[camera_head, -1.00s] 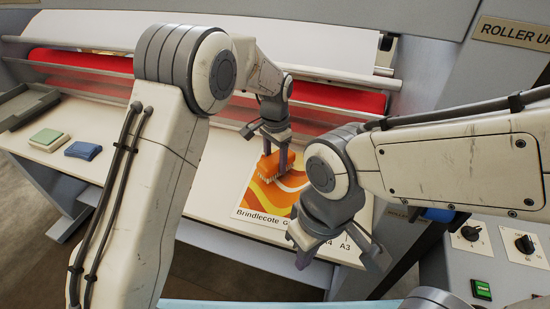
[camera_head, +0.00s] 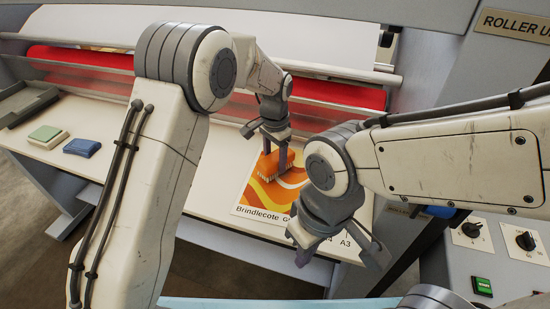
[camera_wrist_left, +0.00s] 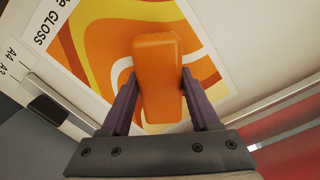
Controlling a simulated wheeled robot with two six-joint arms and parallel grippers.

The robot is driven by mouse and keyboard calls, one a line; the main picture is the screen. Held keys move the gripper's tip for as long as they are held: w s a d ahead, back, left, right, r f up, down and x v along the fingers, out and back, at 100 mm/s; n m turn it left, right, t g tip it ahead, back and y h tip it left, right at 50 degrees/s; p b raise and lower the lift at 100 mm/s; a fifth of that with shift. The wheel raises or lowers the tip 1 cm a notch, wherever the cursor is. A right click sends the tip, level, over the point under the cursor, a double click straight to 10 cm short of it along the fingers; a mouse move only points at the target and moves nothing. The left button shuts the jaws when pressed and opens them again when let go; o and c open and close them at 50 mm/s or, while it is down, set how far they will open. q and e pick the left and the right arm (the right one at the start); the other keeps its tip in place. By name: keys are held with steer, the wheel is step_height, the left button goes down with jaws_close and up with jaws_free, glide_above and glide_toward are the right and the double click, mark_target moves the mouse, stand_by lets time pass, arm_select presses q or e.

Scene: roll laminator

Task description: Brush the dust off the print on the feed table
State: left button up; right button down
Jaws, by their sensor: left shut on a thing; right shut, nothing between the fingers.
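The print (camera_head: 258,198) lies on the feed table (camera_head: 207,201), with orange, yellow and white swirls and lettering along its front edge; it also shows in the left wrist view (camera_wrist_left: 88,42). My left gripper (camera_head: 276,158) is shut on an orange brush (camera_head: 268,165), seen as an orange block in the left wrist view (camera_wrist_left: 158,75). The brush is over the print, its pale bristles pointing down; I cannot tell whether they touch it. My right gripper (camera_head: 338,260) is shut and empty in front of the print's right part, which my right arm partly hides. No dust can be made out.
The red roller (camera_head: 80,59) lies behind the feed table. A green block (camera_head: 48,136) and a blue block (camera_head: 82,147) are at the table's left. A control panel with knobs and a green button (camera_head: 482,287) stands at the right.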

arm_select(q)
steer(key=shift+f+b, duration=0.35)
steer(key=shift+f, duration=0.4)
steer(key=shift+d, duration=0.1)
steer(key=shift+s+d+r+p, duration=0.1)
steer(key=shift+d+p, duration=0.2)
steer(key=shift+d, duration=0.35)
steer(key=shift+s+d+r+p, duration=0.1)
steer(key=shift+d+p, duration=0.2)
steer(key=shift+d, duration=0.3)
steer(key=shift+s+d+f+p, duration=0.15)
steer(key=shift+d+p, duration=0.1)
steer(key=shift+d, duration=0.85)
steer(key=shift+s+d+f+p, duration=0.1)
steer(key=shift+d+p, duration=0.15)
steer(key=shift+d, duration=0.8)
steer(key=shift+s+d+p, duration=0.15)
steer(key=shift+d+p, duration=0.1)
steer(key=shift+d, duration=0.6)
steer(key=shift+s+d+p, duration=0.15)
steer(key=shift+d+p, duration=0.1)
steer(key=shift+d, duration=0.65)
